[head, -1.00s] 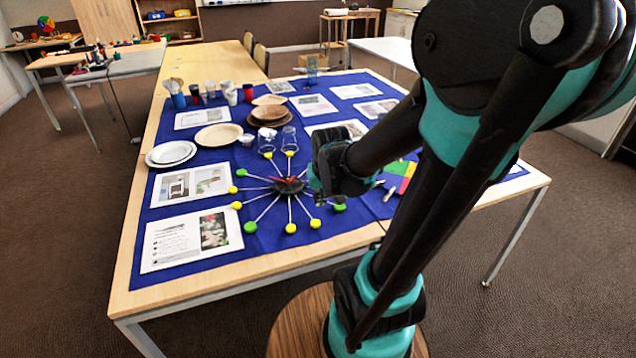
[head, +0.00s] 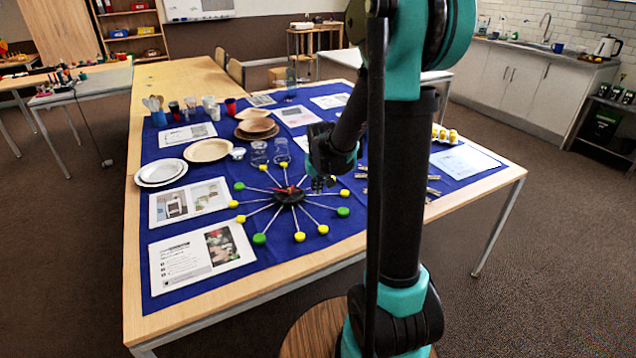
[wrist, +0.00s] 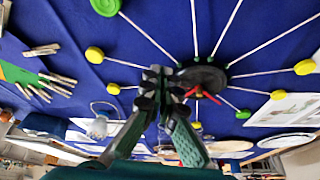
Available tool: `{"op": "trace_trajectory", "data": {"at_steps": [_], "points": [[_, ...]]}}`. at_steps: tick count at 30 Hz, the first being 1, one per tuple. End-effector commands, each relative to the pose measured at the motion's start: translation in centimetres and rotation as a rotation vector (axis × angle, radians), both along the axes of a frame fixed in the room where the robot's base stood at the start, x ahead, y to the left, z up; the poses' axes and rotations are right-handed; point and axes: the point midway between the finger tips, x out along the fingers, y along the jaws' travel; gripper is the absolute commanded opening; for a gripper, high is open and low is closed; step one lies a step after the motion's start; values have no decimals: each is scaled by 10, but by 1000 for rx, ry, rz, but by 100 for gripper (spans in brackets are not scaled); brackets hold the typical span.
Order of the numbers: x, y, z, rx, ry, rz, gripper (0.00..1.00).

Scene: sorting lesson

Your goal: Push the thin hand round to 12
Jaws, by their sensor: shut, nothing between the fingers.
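The clock lies flat on the blue cloth, with a black hub (head: 289,196), pale spokes and yellow and green discs at their ends. Its red hands (head: 287,189) sit on the hub. They also show in the wrist view (wrist: 200,93); I cannot tell surely which is the thin one. My gripper (head: 320,184) is shut and empty, low over the spokes just right of the hub. In the wrist view my fingertips (wrist: 162,76) are just left of the hub, and the hands lie right of the fingers. Whether the fingers touch a hand is unclear.
Two clear glasses (head: 259,153) stand just behind the clock. Plates (head: 208,150) and printed cards (head: 190,200) lie to its left. Wooden pegs (wrist: 40,88) lie on the cloth on the gripper's other side. The cloth (head: 330,236) in front of the clock is bare.

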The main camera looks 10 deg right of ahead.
Motion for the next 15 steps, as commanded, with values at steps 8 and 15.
{"op": "trace_trajectory", "data": {"at_steps": [8, 15], "points": [[15, 0, -36, 0, 0, 0, 0], [39, 0, -49, 0, 0, 0, 0]]}}
